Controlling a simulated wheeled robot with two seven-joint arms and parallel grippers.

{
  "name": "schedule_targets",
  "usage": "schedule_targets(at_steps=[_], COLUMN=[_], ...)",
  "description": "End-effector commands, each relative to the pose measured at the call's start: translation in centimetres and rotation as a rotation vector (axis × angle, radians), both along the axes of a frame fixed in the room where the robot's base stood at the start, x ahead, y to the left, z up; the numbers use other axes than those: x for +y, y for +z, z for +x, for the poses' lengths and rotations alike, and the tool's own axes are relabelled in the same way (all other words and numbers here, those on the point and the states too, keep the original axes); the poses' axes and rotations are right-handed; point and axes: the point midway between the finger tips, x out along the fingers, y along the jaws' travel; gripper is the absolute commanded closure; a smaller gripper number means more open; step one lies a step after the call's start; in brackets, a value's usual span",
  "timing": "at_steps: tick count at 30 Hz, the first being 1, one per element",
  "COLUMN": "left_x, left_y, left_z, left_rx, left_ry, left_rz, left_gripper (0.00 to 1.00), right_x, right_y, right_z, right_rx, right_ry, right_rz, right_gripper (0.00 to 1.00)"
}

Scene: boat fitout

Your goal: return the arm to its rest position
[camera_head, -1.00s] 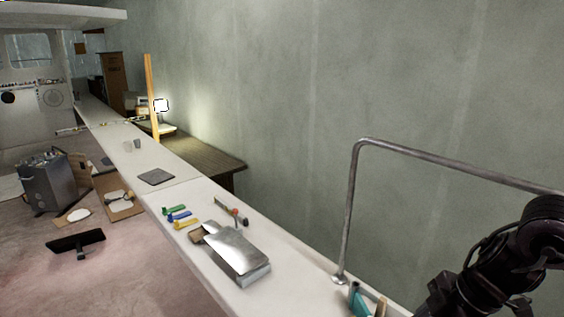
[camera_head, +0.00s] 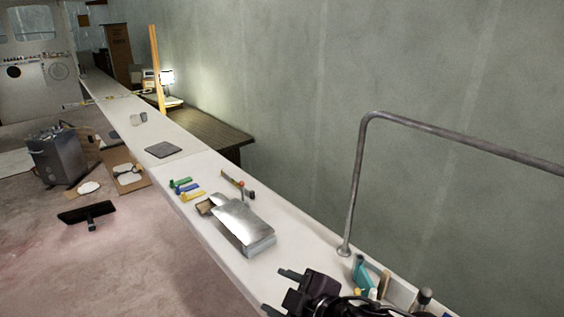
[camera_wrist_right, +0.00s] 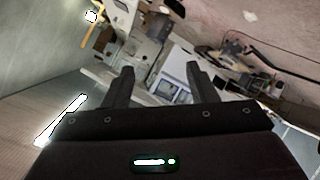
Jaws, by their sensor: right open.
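My right gripper (camera_head: 279,290) shows at the bottom of the head view, over the near end of the white bench. Its two fingers are apart with nothing between them. In the right wrist view the same gripper (camera_wrist_right: 158,88) has its fingers spread and empty, with the bench and floor tilted beyond them. The rest of my right arm is mostly cut off by the lower edge of the head view. My left gripper is not in view.
The long white bench (camera_head: 215,170) carries a shiny metal box (camera_head: 242,222), coloured clips (camera_head: 184,188) and a dark pad (camera_head: 164,150). A bent metal rail (camera_head: 355,185) rises beside a teal item (camera_head: 362,273). A squeegee-like tool (camera_head: 87,212) lies on the floor.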

Motion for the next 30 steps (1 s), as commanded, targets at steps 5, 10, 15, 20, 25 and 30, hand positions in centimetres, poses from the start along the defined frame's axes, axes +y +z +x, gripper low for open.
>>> schedule_targets(at_steps=[5, 10, 15, 20, 25, 30], left_x=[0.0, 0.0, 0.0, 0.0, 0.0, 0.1], left_y=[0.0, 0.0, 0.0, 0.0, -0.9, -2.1], left_z=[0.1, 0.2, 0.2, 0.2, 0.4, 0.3], left_rx=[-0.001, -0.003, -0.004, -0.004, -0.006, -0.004], left_ry=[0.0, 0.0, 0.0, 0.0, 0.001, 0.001], left_rz=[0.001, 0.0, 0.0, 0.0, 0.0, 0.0], left_gripper=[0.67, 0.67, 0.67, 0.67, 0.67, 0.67], right_x=[-5.1, -11.4, -15.7, -18.4, -19.5, -19.3], right_y=[-2.7, -7.4, -11.3, -14.0, -18.6, -25.0], right_z=[-0.2, -3.0, -7.1, -11.3, -12.8, -11.8], right_rx=[0.198, 0.442, 0.657, 0.831, 0.925, 0.938], right_ry=[-0.363, -0.657, -0.848, -0.979, -1.035, -1.033], right_rz=[0.096, 0.099, 0.074, 0.05, 0.026, 0.016], right_gripper=[0.48, 0.48, 0.48, 0.48, 0.48, 0.48])
